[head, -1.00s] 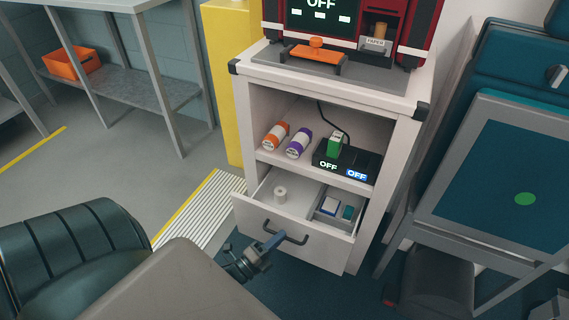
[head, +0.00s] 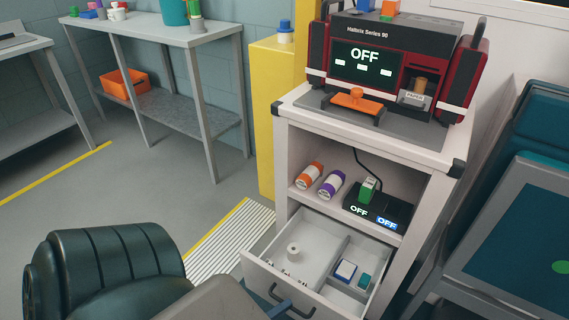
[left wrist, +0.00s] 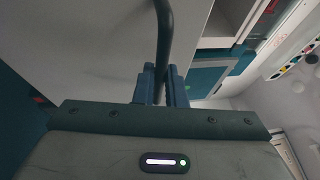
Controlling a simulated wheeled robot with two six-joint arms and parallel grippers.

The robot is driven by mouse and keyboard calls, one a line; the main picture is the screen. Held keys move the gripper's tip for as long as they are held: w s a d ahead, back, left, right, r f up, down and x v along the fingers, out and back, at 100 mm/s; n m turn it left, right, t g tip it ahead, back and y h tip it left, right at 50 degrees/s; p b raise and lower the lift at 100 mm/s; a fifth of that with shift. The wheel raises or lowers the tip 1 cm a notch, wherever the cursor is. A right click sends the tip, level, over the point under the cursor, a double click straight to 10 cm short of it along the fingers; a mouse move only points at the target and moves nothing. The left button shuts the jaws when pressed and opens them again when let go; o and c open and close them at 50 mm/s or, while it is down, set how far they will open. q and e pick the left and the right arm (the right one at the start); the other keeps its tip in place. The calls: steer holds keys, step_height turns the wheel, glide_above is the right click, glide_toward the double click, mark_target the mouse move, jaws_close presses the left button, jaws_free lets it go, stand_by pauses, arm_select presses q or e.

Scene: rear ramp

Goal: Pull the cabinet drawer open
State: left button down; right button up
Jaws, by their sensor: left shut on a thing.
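The white cabinet (head: 285,150) stands at the centre right of the head view. Its drawer (head: 255,272) is pulled well out, with the inside in sight. The dark bar handle (head: 297,305) is on the drawer front, near the bottom edge of the picture. My left gripper (head: 279,308) is at the handle, partly cut off by the frame. In the left wrist view, the blue fingers of the left gripper (left wrist: 161,84) are shut on the dark handle bar (left wrist: 164,45), which runs between them. My right gripper is not in view.
In the drawer are a white roll (head: 294,251), a blue-and-white box (head: 346,270) and a teal box (head: 364,281). A machine reading OFF (head: 365,65) stands on top. A teal-panelled frame (head: 520,240) stands close on the right. Floor at left is clear.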

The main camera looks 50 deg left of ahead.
arm_select(q)
steer(key=c, duration=1.5)
jaws_free()
steer(key=v, duration=1)
steer(key=shift+s, duration=0.4)
